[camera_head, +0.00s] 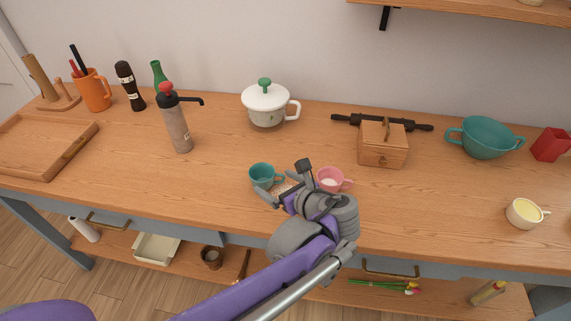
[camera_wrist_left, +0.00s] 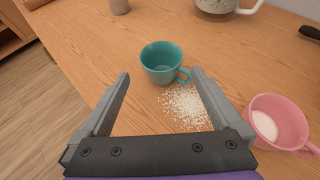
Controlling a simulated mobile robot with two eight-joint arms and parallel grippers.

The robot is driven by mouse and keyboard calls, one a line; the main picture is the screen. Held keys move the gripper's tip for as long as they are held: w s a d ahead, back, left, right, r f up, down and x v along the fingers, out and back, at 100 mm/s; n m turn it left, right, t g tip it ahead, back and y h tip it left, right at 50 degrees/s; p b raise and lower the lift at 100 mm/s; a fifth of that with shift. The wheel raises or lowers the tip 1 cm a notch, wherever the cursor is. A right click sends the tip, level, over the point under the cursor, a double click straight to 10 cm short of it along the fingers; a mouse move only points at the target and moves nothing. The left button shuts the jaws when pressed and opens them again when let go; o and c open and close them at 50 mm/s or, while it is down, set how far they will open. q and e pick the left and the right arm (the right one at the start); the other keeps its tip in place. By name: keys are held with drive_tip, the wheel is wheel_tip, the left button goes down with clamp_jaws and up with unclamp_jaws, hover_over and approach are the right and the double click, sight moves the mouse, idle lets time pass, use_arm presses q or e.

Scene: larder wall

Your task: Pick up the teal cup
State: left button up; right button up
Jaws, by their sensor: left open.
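The teal cup (camera_head: 262,174) stands upright on the wooden counter near its front edge. In the left wrist view the teal cup (camera_wrist_left: 161,62) looks empty, with its handle pointing to the lower right. My left gripper (camera_head: 283,180) is at the counter, just right of and near the cup in the head view. In the left wrist view my left gripper (camera_wrist_left: 162,82) is open, and the cup sits just beyond and partly between its fingertips. The right finger is close to the cup's handle; I cannot tell whether they touch. My right gripper is not in view.
White grains (camera_wrist_left: 185,106) lie spilled beside the cup. A pink cup (camera_wrist_left: 271,122) with white contents stands close on the right. Behind are a white lidded pot (camera_head: 266,105), a wooden box (camera_head: 381,148) and a pump bottle (camera_head: 175,125). The counter left of the cup is clear.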

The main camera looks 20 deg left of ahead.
sight(257, 171)
use_arm(q)
drive_tip(key=shift+w+a, duration=0.1)
drive_tip(key=shift+w, duration=0.3)
drive_tip(key=x, duration=0.4)
drive_tip(key=shift+s+a, duration=0.2)
drive_tip(key=shift+a, duration=0.15)
drive_tip(key=x, duration=0.5)
drive_tip(key=shift+w+a+f+b, duration=0.15)
drive_tip(key=shift+w+f+b, duration=0.05)
drive_tip(key=shift+w+b, duration=0.15)
drive_tip(key=shift+c, duration=0.2)
drive_tip(key=c, duration=1.1)
